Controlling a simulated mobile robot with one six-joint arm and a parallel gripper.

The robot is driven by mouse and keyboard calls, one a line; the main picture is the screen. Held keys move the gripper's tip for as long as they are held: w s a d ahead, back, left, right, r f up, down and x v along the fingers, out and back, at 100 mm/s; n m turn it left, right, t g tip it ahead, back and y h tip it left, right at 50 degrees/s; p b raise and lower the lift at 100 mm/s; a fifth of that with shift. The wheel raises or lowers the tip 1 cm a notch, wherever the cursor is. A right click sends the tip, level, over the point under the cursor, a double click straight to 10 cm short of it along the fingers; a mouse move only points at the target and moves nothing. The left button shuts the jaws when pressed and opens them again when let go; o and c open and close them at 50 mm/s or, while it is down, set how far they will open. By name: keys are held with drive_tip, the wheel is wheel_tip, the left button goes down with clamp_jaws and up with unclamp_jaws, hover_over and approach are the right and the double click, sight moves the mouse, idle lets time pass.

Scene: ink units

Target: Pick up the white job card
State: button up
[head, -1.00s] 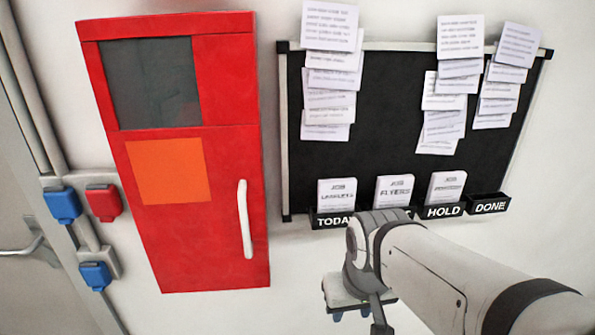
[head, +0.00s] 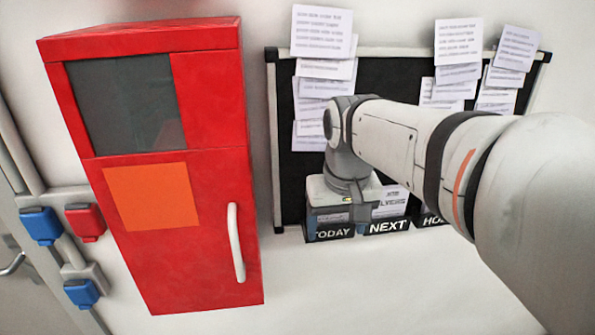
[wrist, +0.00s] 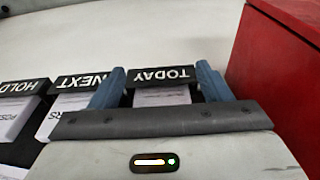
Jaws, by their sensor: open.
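A white job card (wrist: 160,96) stands in the black holder marked TODAY (head: 334,234). In the wrist view, which is upside down, the card shows between my two blue fingers. My gripper (wrist: 161,72) is open, with one finger on each side of the card and holder. I cannot tell whether the fingers touch the card. In the head view my gripper (head: 337,226) is in front of the TODAY holder and hides most of the card. Another white card (head: 394,202) stands in the NEXT holder (head: 388,227), just right of it. A third card (wrist: 18,118) stands in the HOLD holder.
A red cabinet (head: 205,250) with a white handle stands close left of the holders; its red side (wrist: 280,60) shows beside my finger. Several paper notes (head: 322,32) hang on the black board (head: 283,165). The wall below the holders is clear.

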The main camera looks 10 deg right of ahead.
sight(337, 218)
drive_tip(key=o, duration=0.5)
drive_tip(key=w+r, duration=0.1)
drive_tip(key=r, duration=0.1)
drive_tip(key=w+r, duration=0.2)
drive_tip(key=w+r+p, duration=0.1)
drive_tip(key=r, duration=0.2)
drive_tip(key=shift+w+a, duration=0.1)
drive_tip(key=shift+w, duration=0.1)
drive_tip(key=shift+c, duration=0.2)
drive_tip(key=shift+w+r, duration=0.1)
drive_tip(key=shift+w, duration=0.05)
drive_tip(key=f, duration=0.5)
drive_tip(key=w+f, duration=0.1)
drive_tip(key=f, duration=0.1)
drive_tip(key=shift+d+f+p, duration=0.15)
drive_tip(key=shift+d+p, duration=0.05)
drive_tip(key=shift+p, duration=0.1)
drive_tip(key=shift+c, duration=0.5)
drive_tip(key=c, duration=1)
